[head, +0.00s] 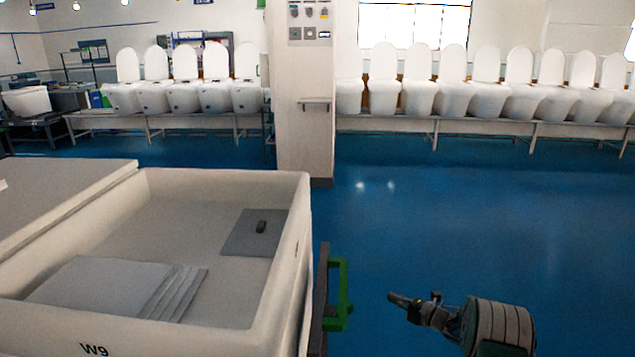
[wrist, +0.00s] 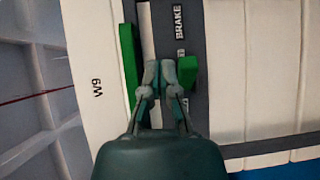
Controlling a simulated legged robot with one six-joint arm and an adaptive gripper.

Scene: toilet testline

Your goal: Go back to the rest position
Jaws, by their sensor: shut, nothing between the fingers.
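My gripper (head: 393,298) shows at the lower right of the head view, with its fingers pointing left towards a green handle (head: 343,293). A gap of blue floor shows between them in that view. In the wrist view my gripper (wrist: 159,68) is shut and empty, its fingertips close together. There it overlaps a dark panel marked BRAKE (wrist: 178,25), with green parts (wrist: 128,65) on both sides. I cannot tell from the wrist view how far the fingers are from the panel.
Rows of toilets (head: 455,90) line the back. Blue floor (head: 480,220) is clear at right.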

